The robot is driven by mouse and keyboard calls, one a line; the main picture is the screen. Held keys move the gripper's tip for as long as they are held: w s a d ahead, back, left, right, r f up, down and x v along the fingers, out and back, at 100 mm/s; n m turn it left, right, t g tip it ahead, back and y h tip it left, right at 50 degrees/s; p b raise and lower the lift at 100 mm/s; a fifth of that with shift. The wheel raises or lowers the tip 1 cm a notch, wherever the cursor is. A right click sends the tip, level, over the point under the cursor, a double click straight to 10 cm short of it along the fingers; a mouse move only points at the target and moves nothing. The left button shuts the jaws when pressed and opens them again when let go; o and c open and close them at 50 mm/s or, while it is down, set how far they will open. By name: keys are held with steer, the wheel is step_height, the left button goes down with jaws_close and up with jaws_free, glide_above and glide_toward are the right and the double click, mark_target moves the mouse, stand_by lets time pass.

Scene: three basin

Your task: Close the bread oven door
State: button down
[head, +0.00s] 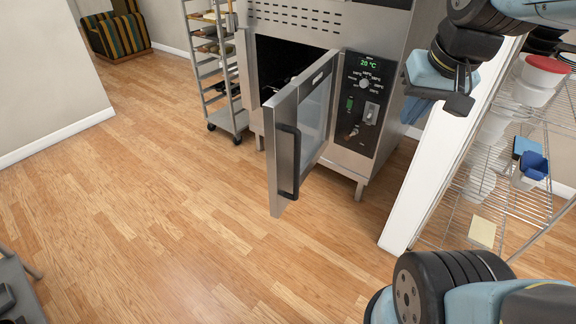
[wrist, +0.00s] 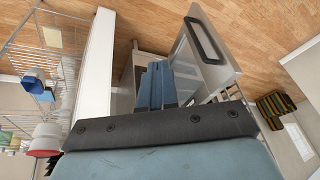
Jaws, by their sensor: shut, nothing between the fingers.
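The bread oven (head: 322,22) stands at the top centre of the head view. Its steel-framed glass door (head: 283,160) stands open, swung out from its side by the control panel, with the dark cavity showing behind it. A black vertical handle (head: 291,162) is on the door's outer face. My gripper (head: 413,92) is to the right of the door, in front of the oven's right edge, and not touching the door. In the wrist view my gripper (wrist: 157,72) has its blue fingers together and empty. The door (wrist: 218,72) and handle (wrist: 207,40) show beyond them to the right.
A wheeled tray rack (head: 218,75) stands left of the oven. A white wall end (head: 425,180) and a wire shelf (head: 510,195) with tubs are at the right. Wooden floor (head: 170,215) in front and left is clear. A striped armchair (head: 118,35) is far left.

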steer(key=w+a+f+m+g+y, duration=0.35)
steer(key=w+a+f+y, duration=0.2)
steer(key=w+f, duration=0.4)
steer(key=w+a+f+m+g+y, duration=0.3)
steer(key=w+a+f+m+y, duration=0.25)
steer(key=w+f, duration=0.4)
steer(key=m+t+y, duration=0.4)
steer(key=m+t, duration=0.7)
steer(key=m, duration=0.3)
glide_toward(280, 172)
steer(key=x, duration=0.6)
steer(key=shift+w+a+f, duration=0.1)
steer(key=shift+w+a, duration=0.1)
steer(key=shift+a, duration=0.15)
